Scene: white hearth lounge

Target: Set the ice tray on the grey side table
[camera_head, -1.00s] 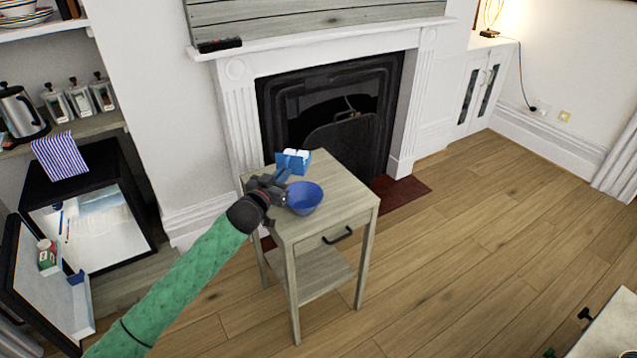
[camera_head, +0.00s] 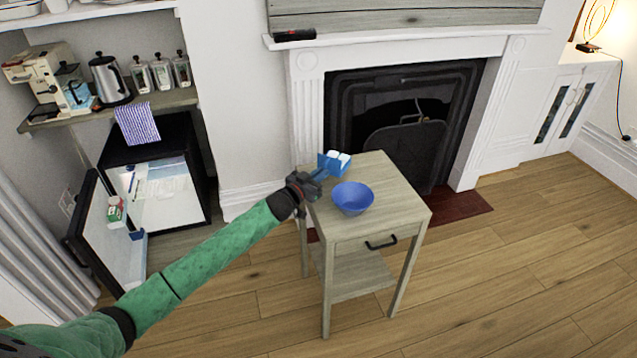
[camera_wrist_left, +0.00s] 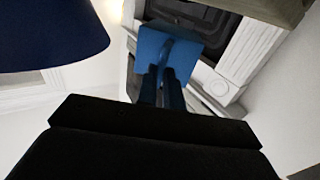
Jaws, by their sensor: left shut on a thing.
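The ice tray (camera_head: 328,161) is blue with white ice in it. My left gripper (camera_head: 318,174) is shut on it, at the back left part of the grey side table (camera_head: 391,187). The tray also shows in the left wrist view (camera_wrist_left: 182,43), between the gripper's fingers (camera_wrist_left: 162,82). From the head view I cannot tell whether the tray touches the tabletop or hangs just above it. My right gripper is not in view.
A blue bowl (camera_head: 353,198) stands on the tabletop close to my left gripper. The right part of the tabletop is bare. The fireplace (camera_head: 400,110) is behind the table. A small open fridge (camera_head: 150,190) stands at the left.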

